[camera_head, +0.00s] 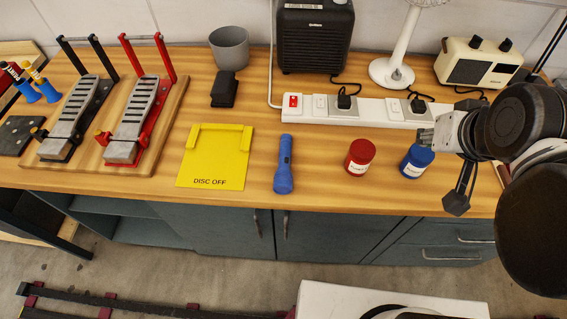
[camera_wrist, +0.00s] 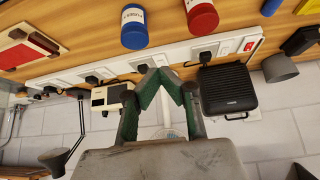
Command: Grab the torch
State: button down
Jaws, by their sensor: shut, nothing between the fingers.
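In the wrist view, part of the blue torch (camera_wrist: 270,6) shows at the top edge, right of the red jar. My gripper (camera_head: 424,138) is to the right of the torch, well apart from it, beside and in front of the blue jar in the head view. In the wrist view my gripper (camera_wrist: 160,75) has its fingertips together with nothing between them.
A red jar (camera_head: 360,157) and a blue jar (camera_head: 416,161) stand between the torch and my gripper. A yellow "DISC OFF" board (camera_head: 214,172) lies left of the torch. Behind are a white power strip (camera_head: 375,110), black heater (camera_head: 314,38) and white fan (camera_head: 391,72).

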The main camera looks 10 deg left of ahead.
jog(key=c, duration=1.4)
grip_release()
jog(key=shift+r, duration=0.1)
